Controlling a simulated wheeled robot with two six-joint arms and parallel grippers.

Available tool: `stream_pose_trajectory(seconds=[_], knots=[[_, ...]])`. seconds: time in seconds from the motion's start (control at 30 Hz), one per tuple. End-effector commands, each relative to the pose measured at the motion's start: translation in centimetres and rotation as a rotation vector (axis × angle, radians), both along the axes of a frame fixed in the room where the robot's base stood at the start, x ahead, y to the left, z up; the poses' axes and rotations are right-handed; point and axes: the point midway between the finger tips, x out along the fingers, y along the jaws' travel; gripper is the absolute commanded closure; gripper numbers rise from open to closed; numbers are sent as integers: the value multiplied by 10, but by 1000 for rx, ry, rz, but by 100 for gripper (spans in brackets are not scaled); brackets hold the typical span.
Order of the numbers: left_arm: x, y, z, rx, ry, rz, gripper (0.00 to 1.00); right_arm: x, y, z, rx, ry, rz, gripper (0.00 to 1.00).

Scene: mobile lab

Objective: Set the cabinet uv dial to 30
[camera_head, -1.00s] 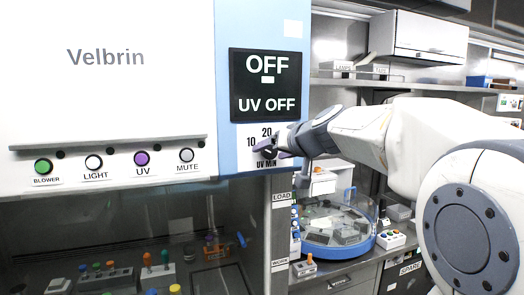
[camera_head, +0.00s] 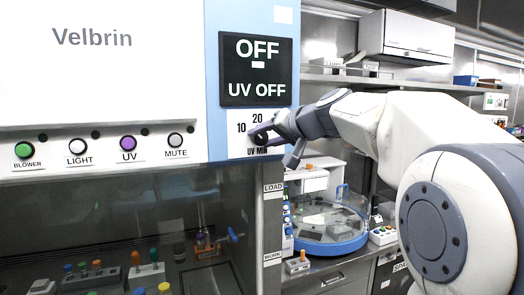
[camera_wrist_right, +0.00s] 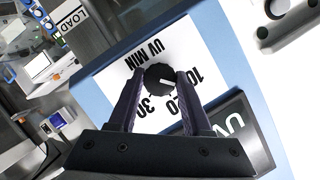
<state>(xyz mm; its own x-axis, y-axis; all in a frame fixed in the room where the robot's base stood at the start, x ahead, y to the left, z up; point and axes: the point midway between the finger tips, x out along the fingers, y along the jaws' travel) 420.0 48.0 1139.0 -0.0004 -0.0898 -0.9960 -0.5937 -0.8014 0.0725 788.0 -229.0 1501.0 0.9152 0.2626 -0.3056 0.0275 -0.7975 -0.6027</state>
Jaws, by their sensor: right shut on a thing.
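The UV dial is a round black knob (camera_wrist_right: 159,77) on a white card (camera_wrist_right: 112,80) marked UV MIN, 10, 20 and 30. Its white pointer mark shows in the right wrist view and points roughly to the 10 side of the scale. My right gripper (camera_wrist_right: 160,84) has its dark fingers on either side of the knob, shut on it. In the head view the right gripper (camera_head: 264,140) covers the knob and part of the card (camera_head: 236,148), hiding the 30. The display (camera_head: 253,70) above reads OFF and UV OFF. My left gripper is not in view.
A row of cabinet buttons, BLOWER (camera_head: 24,150), LIGHT (camera_head: 77,147), UV (camera_head: 128,143) and MUTE (camera_head: 175,140), lies left of the dial. Below is the cabinet's glass front. A round, clear-covered blue device (camera_head: 330,240) stands on the bench at right.

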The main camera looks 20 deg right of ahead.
Motion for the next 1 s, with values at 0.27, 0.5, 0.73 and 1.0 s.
stream_pose_trajectory(seconds=[0.27,0.5,0.73,1.0], knots=[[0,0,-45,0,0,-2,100,0,-3,-8,264,6,-3,100],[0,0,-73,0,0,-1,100,0,-3,-8,493,15,-2,100],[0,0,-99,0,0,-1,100,0,-3,-9,712,22,-2,100],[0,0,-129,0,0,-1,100,0,-3,-11,968,32,-3,100]])
